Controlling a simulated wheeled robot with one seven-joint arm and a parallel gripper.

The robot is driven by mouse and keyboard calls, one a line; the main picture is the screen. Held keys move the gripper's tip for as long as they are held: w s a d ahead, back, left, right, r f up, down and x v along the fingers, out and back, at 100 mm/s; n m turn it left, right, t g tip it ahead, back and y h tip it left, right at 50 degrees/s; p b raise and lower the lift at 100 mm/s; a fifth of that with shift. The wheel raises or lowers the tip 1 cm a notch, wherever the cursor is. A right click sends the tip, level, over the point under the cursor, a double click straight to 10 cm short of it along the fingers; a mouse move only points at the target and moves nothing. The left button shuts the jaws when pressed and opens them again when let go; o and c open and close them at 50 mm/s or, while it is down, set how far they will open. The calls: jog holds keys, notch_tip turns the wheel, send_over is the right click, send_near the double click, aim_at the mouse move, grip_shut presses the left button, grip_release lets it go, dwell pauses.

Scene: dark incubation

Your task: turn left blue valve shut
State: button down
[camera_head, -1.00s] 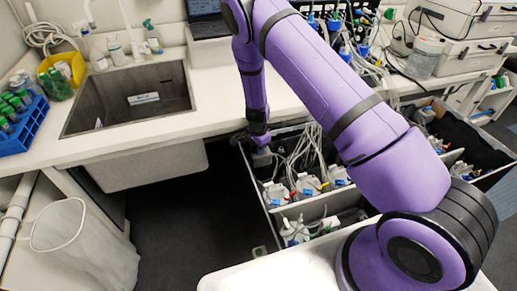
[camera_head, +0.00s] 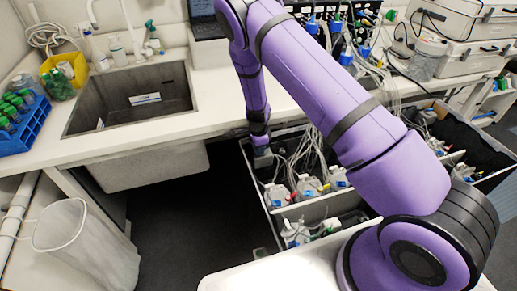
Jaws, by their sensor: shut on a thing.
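My gripper (camera_head: 262,157) is at the lower end of my purple arm, low at the left end of the bin under the bench front. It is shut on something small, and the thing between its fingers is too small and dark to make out. White bottles (camera_head: 308,187) with tubes and small coloured fittings stand in the bin to the right of and below my gripper. I cannot make out the left blue valve in this view; my wrist and the bin's shadow cover much of that spot.
The partitioned bin (camera_head: 264,222) has pale walls around my gripper. The white bench (camera_head: 170,138) edge is just above, with a sink (camera_head: 130,100) at left. The dark floor (camera_head: 190,225) between is clear.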

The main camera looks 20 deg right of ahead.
jog(key=c, duration=1.1)
grip_release()
jog(key=shift+c, duration=0.2)
jog(key=shift+w, duration=0.1)
